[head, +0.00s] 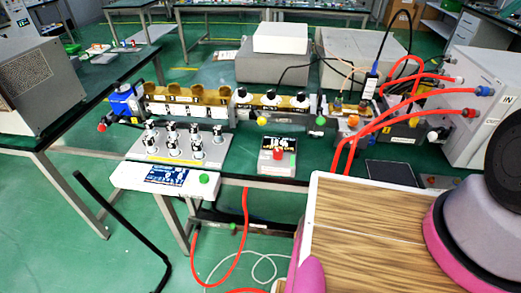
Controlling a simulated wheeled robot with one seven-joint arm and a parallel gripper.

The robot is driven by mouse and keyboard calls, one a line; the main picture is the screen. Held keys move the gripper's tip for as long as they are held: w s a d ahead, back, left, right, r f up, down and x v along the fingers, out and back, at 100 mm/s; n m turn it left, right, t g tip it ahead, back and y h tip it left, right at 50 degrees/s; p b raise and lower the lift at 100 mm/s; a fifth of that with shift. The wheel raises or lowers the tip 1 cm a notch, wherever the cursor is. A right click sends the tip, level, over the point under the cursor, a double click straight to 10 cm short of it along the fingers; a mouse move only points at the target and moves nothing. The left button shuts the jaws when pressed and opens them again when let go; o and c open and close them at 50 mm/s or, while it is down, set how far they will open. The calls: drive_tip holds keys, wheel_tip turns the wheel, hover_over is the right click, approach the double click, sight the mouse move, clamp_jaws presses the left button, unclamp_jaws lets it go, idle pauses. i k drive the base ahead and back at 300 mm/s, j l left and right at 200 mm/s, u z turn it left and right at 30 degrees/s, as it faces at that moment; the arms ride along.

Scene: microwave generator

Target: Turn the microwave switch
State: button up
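On the green workbench stands a microwave bench setup, a long row of gold and white parts (187,106). In front of it is a grey panel (213,157) with several black-and-white knobs. Below that is a white display unit (125,178) with a lit blue screen and a green knob (204,178). To the right sits a small white box (278,170) with a dark display and a red knob (279,154). Which of these is the microwave switch, and how it is set, I cannot tell. My gripper is not in view; parts of my own body fill the lower right.
A large white box (468,108) with red hoses (390,117) stands at the right. White and grey boxes (295,38) stand behind the row. A grey instrument (35,75) sits at the left. A red hose (245,235) hangs below the bench. Open green floor lies at the lower left.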

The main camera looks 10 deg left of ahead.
sight(278, 152)
drive_tip(key=u, duration=0.95)
